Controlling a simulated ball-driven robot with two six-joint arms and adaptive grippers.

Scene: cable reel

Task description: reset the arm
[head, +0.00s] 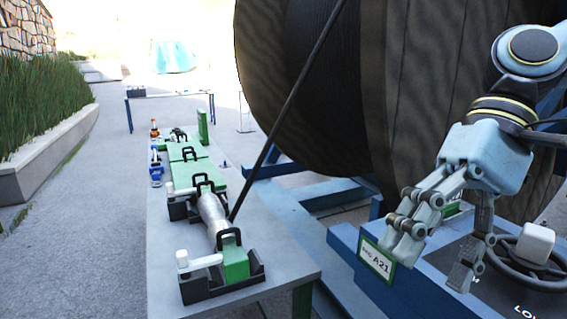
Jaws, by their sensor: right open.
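My right gripper (437,250) is in the right part of the head view, its fingers pointing down and spread apart. It is open and appears to hold nothing. I cannot tell whether the fingers touch the panel or the wheel. My left gripper is not in view.
A large dark cable reel (320,90) fills the upper right on a blue frame (300,205). A black cable (290,105) slants down to a grey table (165,270) with green clamps (235,262) and a silver sleeve (212,215). Grass in a planter (45,150) lines the left; paving there is clear.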

